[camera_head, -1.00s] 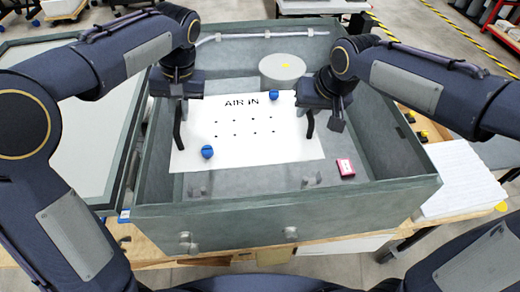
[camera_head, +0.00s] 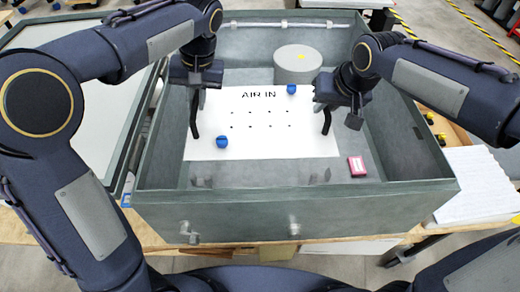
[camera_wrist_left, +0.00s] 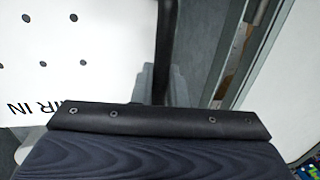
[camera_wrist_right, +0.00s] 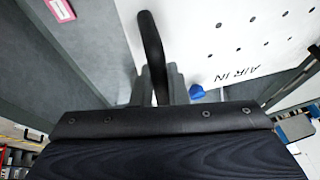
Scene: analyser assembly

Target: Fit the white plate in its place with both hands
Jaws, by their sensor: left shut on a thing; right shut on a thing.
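The white plate (camera_head: 268,146) is inside the grey open box (camera_head: 280,205), with "AIR IN" and rows of small dark holes on it. Two blue knobs stand at it, one near its front left (camera_head: 222,141) and one near its back right (camera_head: 291,89). My left gripper (camera_head: 195,128) is shut on the plate's left edge. My right gripper (camera_head: 326,122) is shut on its right edge. The plate also shows in the left wrist view (camera_wrist_left: 60,65) and the right wrist view (camera_wrist_right: 215,60). I cannot tell whether it touches the box floor; its underside is hidden.
A grey cylinder (camera_head: 298,63) stands behind the plate. A pink block (camera_head: 357,166) lies in the box at front right. A pipe (camera_head: 270,24) runs along the back wall. The box walls surround both grippers. A white stack (camera_head: 478,185) lies outside at right.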

